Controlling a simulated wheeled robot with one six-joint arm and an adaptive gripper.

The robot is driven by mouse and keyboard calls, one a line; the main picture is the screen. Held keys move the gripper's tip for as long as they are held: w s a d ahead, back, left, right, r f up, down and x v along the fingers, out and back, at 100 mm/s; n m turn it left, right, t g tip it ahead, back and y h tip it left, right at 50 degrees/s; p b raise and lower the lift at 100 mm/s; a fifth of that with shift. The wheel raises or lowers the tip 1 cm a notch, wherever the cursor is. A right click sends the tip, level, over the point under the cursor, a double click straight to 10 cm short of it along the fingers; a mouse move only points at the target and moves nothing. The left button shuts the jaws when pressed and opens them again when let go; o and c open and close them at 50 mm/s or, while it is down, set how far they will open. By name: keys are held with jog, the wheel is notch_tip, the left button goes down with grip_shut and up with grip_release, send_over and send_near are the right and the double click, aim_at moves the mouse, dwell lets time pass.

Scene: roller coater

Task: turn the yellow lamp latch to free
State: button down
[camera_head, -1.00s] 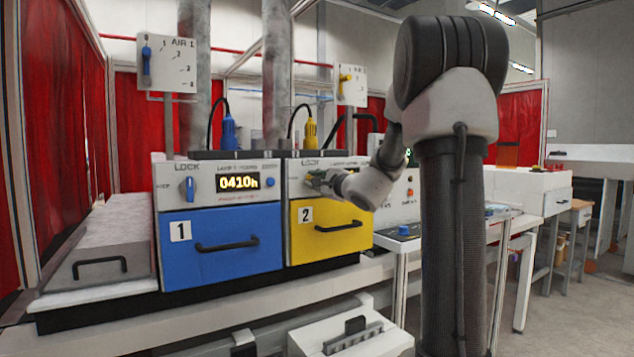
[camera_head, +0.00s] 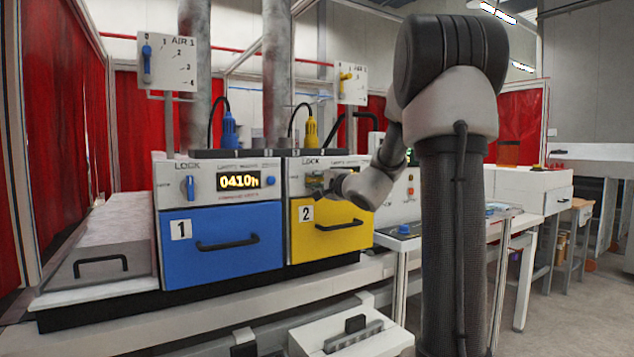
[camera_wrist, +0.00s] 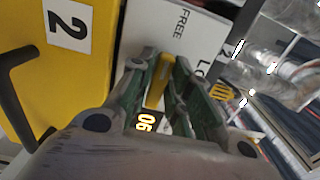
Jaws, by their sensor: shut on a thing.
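The yellow lamp latch (camera_wrist: 158,80) shows in the wrist view as a yellow bar on the white panel above the yellow drawer (camera_head: 328,234). My gripper (camera_wrist: 158,72) is shut on it, with one green-grey finger on each side. The LOCK lettering (camera_wrist: 205,70) is partly hidden by a finger. In the head view my gripper (camera_head: 316,184) is at the panel of unit 2 and hides the latch.
Unit 1 on the left has a blue drawer (camera_head: 222,246) and a blue latch (camera_head: 189,188). The yellow drawer's black handle (camera_head: 340,225) sticks out below my gripper, and is near it in the wrist view. A yellow plug (camera_head: 311,130) stands above unit 2.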

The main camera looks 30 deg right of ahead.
jog(key=shift+f, duration=0.1)
jog(key=c, duration=1.4)
grip_release()
jog(key=s, duration=1.2)
jog(key=shift+d, duration=0.15)
